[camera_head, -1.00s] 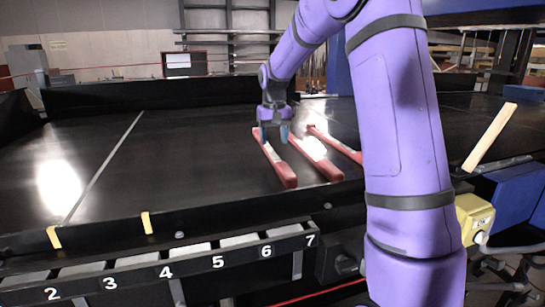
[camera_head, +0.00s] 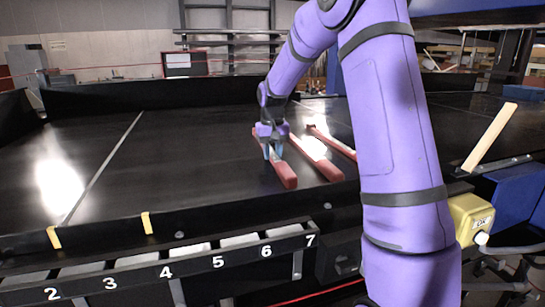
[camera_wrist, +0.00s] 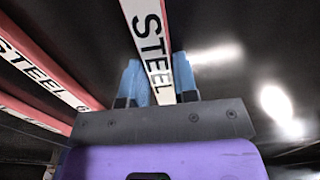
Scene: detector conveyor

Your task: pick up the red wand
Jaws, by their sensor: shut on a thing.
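Three red wands lie side by side on the black conveyor. The leftmost red wand (camera_head: 286,175) is between the fingers of my gripper (camera_head: 273,152), which is shut on it. In the wrist view, the blue fingers of my gripper (camera_wrist: 158,82) are on either side of this wand (camera_wrist: 150,30), whose pale face reads "STEEL". Part of the wand is hidden behind the fingers. It seems to rest on the belt or very close to it. The middle wand (camera_head: 320,160) and the right wand (camera_head: 335,144) lie to its right, apart from my gripper.
The conveyor belt (camera_head: 190,150) is clear to the left of the wands. A black rail with numbers (camera_head: 165,272) runs along the front edge. A pale wooden strip (camera_head: 489,136) and a yellow box (camera_head: 471,218) stand at the right.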

